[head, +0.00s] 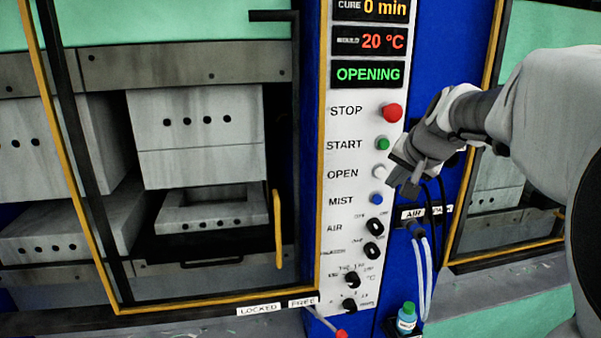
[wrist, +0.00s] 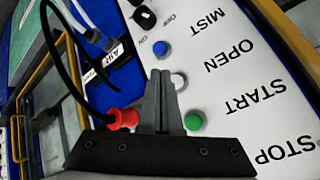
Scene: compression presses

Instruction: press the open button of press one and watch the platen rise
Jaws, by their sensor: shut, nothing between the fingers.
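The control panel (head: 345,190) is a white strip between two presses. Its OPEN button (head: 380,171) is white and sits below the green START button (head: 382,143) and above the blue MIST button (head: 377,199). The green display (head: 368,74) reads OPENING. My gripper (head: 398,188) is shut and empty, its tips close to the OPEN button. In the wrist view the fingertips (wrist: 160,74) are right beside the white button (wrist: 178,80); I cannot tell whether they touch it. In the left press, a gap separates the upper mould block (head: 200,106) from the lower block (head: 212,222).
The red STOP button (head: 392,112) is above START. Dark knobs (head: 373,251) are lower on the panel. Hoses (head: 424,270) hang by the AIR label (head: 413,212). A yellow-edged guard frame (head: 72,160) stands before the left press. A small bottle (head: 407,318) is below.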

